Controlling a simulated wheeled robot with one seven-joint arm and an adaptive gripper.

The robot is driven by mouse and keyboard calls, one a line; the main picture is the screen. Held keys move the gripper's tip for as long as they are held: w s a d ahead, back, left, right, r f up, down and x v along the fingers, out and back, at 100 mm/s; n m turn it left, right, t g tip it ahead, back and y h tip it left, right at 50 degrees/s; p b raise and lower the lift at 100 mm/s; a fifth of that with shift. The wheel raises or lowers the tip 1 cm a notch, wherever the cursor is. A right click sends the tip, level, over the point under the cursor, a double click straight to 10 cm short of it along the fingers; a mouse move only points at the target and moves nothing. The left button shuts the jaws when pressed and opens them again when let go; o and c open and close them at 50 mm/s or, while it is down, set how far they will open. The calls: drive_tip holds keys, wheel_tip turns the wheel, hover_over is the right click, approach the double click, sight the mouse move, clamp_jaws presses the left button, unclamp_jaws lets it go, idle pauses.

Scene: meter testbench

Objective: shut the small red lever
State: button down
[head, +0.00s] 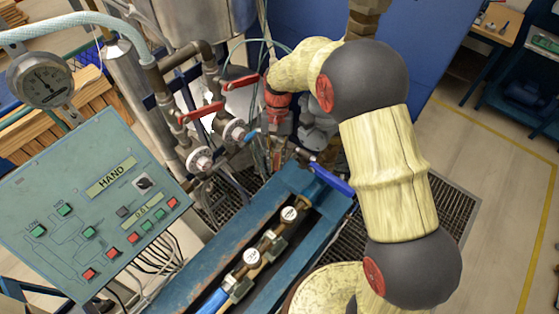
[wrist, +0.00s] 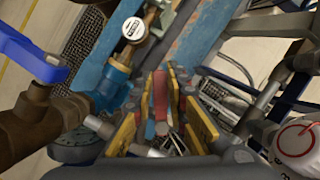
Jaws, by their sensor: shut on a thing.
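In the wrist view the yellow-padded fingers of my gripper (wrist: 160,108) are closed around a narrow upright red piece, which looks like the small red lever (wrist: 161,117). The fingers hide most of it, so its angle is hard to read. In the head view my gripper (head: 278,150) hangs down beside the pipework behind the blue bench, and the held lever cannot be made out there. Two larger red levers (head: 200,113) and (head: 241,82) sit on the pipes to the left of my gripper, apart from it.
A blue lever (head: 335,178) stands at the bench end near my arm; it also shows in the wrist view (wrist: 30,50). Round meters (head: 289,214) sit along the blue bench (head: 205,255). A control panel (head: 85,205) and a dial gauge (head: 45,82) are at left. Open floor lies right.

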sight(277, 154)
drive_tip(key=shift+w+a+m, duration=0.1)
drive_tip(key=shift+a+m, duration=0.15)
drive_tip(key=shift+m, duration=0.15)
idle(0.3)
drive_tip(key=c, duration=1.8)
unclamp_jaws()
drive_tip(key=shift+o, duration=0.2)
drive_tip(key=v, duration=1.2)
drive_tip(key=shift+d, duration=0.15)
